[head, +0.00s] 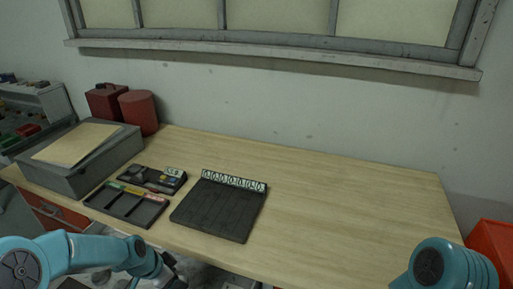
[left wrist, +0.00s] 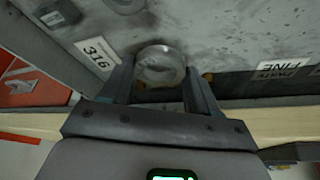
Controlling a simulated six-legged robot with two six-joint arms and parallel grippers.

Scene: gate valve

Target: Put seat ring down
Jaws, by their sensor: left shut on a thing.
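My left gripper (left wrist: 160,80) is shut on a round grey metal piece, which appears to be the seat ring (left wrist: 160,66), seen between its two fingers in the left wrist view. The gripper hides part of the piece's near side. I cannot tell whether the piece touches the grey surface behind it. In the head view my left gripper (head: 172,272) is partly visible at the bottom edge, in front of the table (head: 340,210); the ring cannot be made out there. My right arm shows at the lower right, but its gripper is out of frame.
A black ribbed mat (head: 218,212) with a numbered strip lies mid-table. Left of it are a compartmented black tray (head: 127,205) and a smaller tray (head: 152,180). A grey box (head: 80,165) and red containers (head: 138,112) stand further left. The table's right half is clear.

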